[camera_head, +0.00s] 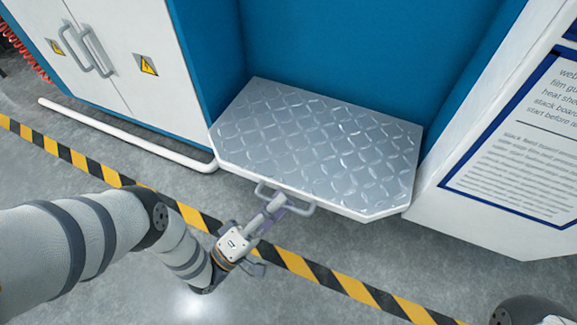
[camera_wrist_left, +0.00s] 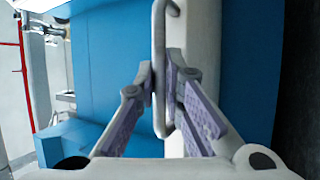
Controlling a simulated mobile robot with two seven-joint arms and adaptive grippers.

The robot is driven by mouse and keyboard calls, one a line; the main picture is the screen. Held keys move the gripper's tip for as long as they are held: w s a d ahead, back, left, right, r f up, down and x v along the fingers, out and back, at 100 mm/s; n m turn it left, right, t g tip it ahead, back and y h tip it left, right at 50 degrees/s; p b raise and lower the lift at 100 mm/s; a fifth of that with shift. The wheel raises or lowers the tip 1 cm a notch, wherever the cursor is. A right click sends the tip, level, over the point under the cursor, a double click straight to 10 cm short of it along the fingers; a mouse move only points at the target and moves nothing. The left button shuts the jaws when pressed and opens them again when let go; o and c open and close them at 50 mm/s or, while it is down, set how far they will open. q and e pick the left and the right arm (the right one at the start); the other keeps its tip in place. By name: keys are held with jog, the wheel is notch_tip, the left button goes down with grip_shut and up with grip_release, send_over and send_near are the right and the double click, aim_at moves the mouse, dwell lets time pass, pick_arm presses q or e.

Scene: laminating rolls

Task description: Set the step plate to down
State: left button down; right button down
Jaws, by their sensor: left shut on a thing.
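The step plate (camera_head: 318,145) is a grey metal diamond-tread panel with cut front corners, in the blue recess of the machine. Its tread face shows from above and it juts out from the recess; I cannot tell its exact angle. A grey bar handle (camera_head: 300,209) is on its front edge. My left gripper (camera_head: 274,206) is shut on this handle. In the left wrist view, the two purple-padded fingers close on either side of the handle bar (camera_wrist_left: 159,40). The fingers hide part of the bar. My right gripper is not in view.
White cabinet doors (camera_head: 110,45) with grey handles are at the left. A white pipe (camera_head: 125,133) runs along the floor there. A white panel with a printed notice (camera_head: 530,140) stands at the right. Yellow-black tape (camera_head: 345,285) crosses the open grey floor.

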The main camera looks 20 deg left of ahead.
pick_arm(q)
jog(key=shift+w+f+b, duration=0.25)
jog(key=shift+f+b, duration=0.2)
jog(key=shift+f, duration=0.4)
jog(key=shift+s+a+f+m+t+h+b, duration=0.1)
jog(key=shift+s+f+m+t+h+b, duration=0.2)
jog(key=shift+f+b, duration=0.35)
jog(key=shift+a+f+m+t+h+b, duration=0.1)
jog(key=shift+f+m+h+b, duration=0.25)
jog(key=shift+b, duration=0.35)
jog(key=shift+f, duration=0.1)
jog(key=c, duration=2)
grip_release()
jog(key=shift+o, duration=0.2)
